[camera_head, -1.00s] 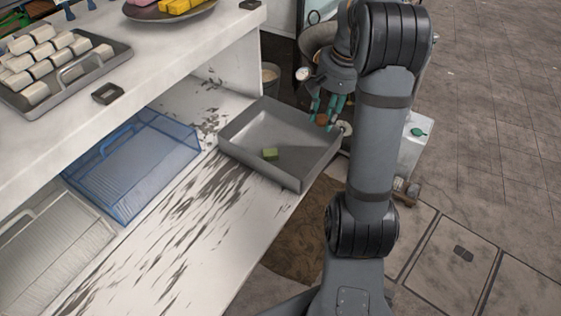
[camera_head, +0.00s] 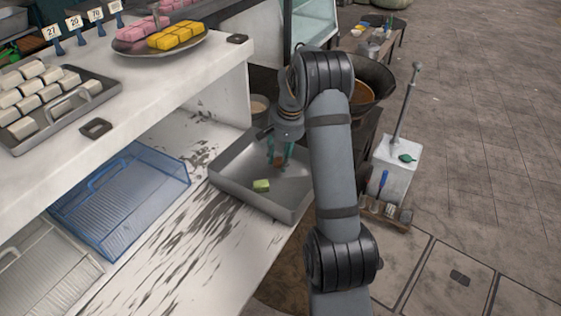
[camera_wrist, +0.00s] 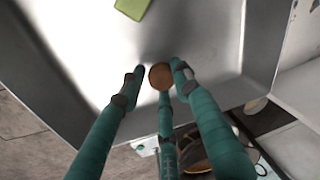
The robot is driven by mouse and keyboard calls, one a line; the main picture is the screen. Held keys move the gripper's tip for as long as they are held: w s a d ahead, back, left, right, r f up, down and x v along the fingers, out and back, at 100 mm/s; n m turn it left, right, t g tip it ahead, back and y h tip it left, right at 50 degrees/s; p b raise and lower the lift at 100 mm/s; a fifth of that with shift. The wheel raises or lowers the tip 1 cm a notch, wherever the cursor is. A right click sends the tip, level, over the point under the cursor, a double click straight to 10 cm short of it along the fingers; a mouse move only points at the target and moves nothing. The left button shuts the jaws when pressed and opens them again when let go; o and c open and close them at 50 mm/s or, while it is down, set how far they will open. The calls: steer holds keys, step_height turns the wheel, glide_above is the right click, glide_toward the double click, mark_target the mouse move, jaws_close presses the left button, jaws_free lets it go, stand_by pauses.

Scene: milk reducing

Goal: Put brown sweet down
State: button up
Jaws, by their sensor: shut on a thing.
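The brown sweet (camera_wrist: 160,76) is a small round piece held between the teal fingertips of my gripper (camera_wrist: 154,84) in the wrist view. In the head view the brown sweet (camera_head: 278,161) shows small below my gripper (camera_head: 278,156), over the grey metal tray (camera_head: 235,190). The tray is rectangular with raised walls and stands on the lower white counter. A green sweet (camera_head: 261,185) lies on the tray floor, to the left of and nearer than the held sweet. The green sweet also shows at the top of the wrist view (camera_wrist: 132,7).
A blue translucent bin (camera_head: 125,195) sits on the lower counter left of the tray. Above are a tray of white blocks (camera_head: 75,105) and a plate of pink and yellow sweets (camera_head: 155,45). A dark pan (camera_head: 372,85) is behind my arm.

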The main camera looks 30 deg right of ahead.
steer(key=shift+f, duration=0.7)
steer(key=shift+s+f+b, duration=0.1)
steer(key=shift+f+b, duration=0.25)
steer(key=shift+b, duration=0.15)
steer(key=o, duration=0.9)
steer(key=shift+o, duration=0.2)
